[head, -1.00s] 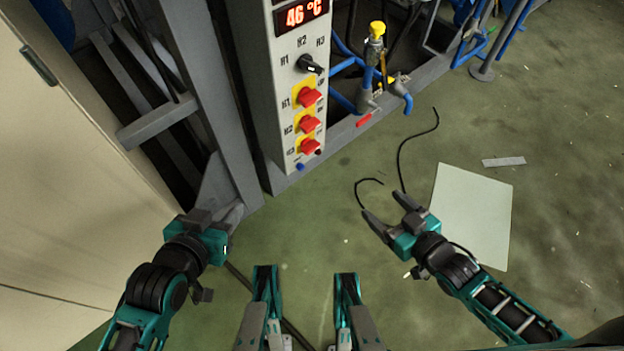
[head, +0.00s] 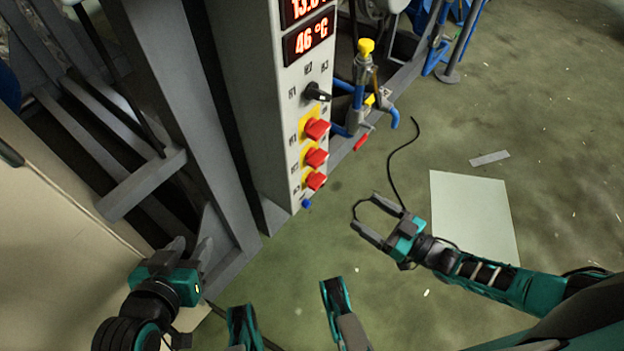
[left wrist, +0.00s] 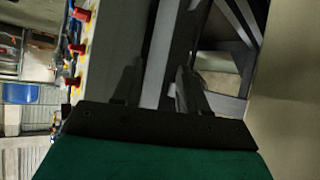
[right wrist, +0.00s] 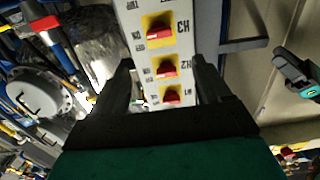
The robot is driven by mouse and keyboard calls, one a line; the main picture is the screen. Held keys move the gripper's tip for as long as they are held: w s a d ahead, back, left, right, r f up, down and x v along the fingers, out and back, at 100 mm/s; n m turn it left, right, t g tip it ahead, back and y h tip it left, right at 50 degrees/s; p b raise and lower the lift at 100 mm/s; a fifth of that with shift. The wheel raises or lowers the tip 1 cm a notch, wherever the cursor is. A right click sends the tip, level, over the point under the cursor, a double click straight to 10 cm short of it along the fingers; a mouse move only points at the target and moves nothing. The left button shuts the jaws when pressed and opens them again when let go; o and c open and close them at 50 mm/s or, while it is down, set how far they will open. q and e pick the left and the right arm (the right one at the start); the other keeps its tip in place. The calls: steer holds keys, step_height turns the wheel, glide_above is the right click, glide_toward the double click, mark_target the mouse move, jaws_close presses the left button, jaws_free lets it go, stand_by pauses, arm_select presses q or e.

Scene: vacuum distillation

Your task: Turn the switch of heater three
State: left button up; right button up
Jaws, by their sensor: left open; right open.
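The heater three switch (head: 315,180) is the lowest of three red knobs on yellow plates on a grey control panel (head: 264,110). In the right wrist view, the switch marked H3 (right wrist: 158,27) is at the top, beyond the fingertips. The other two are heater one (head: 317,129) and heater two (head: 315,158). My right gripper (head: 366,213) is open and empty, apart from the panel, to the right of and below the switch in the head view. My left gripper (head: 189,248) is open and empty, lower left, near the grey frame. Red knobs also show in the left wrist view (left wrist: 76,48).
A black selector (head: 317,93) and a red temperature display (head: 308,38) sit above the knobs. A yellow-topped valve with blue pipes (head: 365,60) stands right of the panel. A pale sheet (head: 474,215) and a black cable (head: 392,165) lie on the green floor. A beige cabinet (head: 50,270) is at left.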

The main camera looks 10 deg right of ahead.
mark_target(321, 183)
steer(key=b+x, duration=0.2)
steer(key=x, duration=0.9)
steer(key=shift+w+a+f, duration=0.1)
steer(key=shift+w+a, duration=0.05)
steer(key=shift+w, duration=0.05)
arm_select(q)
steer(key=shift+w+d+f, duration=0.15)
steer(key=shift+d+f, duration=0.2)
steer(key=shift+f, duration=0.25)
arm_select(e)
steer(key=shift+w+a, duration=0.45)
steer(key=shift+w, duration=0.05)
steer(key=shift+c, duration=0.2)
steer(key=c, duration=0.9)
arm_select(q)
steer(key=shift+f, duration=0.15)
arm_select(e)
steer(key=shift+c, duration=0.5)
